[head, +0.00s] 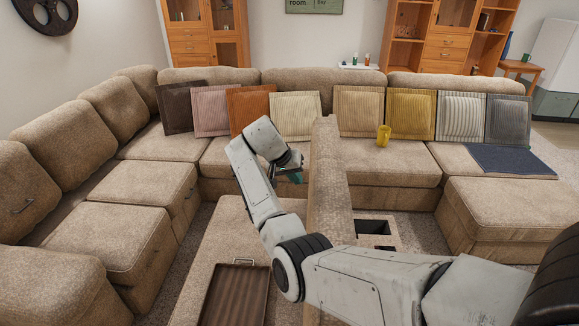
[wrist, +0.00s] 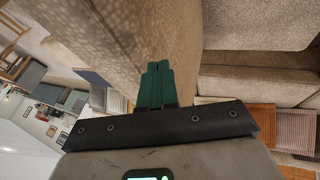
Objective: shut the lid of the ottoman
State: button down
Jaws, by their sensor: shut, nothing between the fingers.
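The ottoman (head: 226,222) is a long beige fabric piece in the middle of the head view. Its lid (head: 327,165) stands upright, seen nearly edge-on. To the right of the lid, a dark open compartment (head: 373,228) shows in the ottoman. My gripper (head: 291,177) is just left of the raised lid, near its upper part, partly hidden by my own wrist. In the wrist view the teal fingers (wrist: 155,85) are together and empty. They point at a beige fabric face, which looks like the lid (wrist: 110,35); I cannot tell whether they touch it.
A brown ribbed tray (head: 236,295) lies on the ottoman's left part. A beige sectional sofa (head: 110,240) surrounds it, with several cushions along the back. Carpet (head: 425,235) shows right of the compartment.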

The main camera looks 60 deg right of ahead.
aim_at(313, 189)
jog(key=shift+s+d+f+p, duration=0.2)
jog(key=shift+s+d+f, duration=0.1)
jog(key=shift+s, duration=0.25)
jog(key=shift+s+d+f+p, duration=0.2)
jog(key=shift+s+f, duration=0.05)
jog(key=shift+s, duration=0.35)
jog(key=shift+s+d+f+p, duration=0.2)
jog(key=shift+s+d+f, duration=0.1)
jog(key=shift+s, duration=0.25)
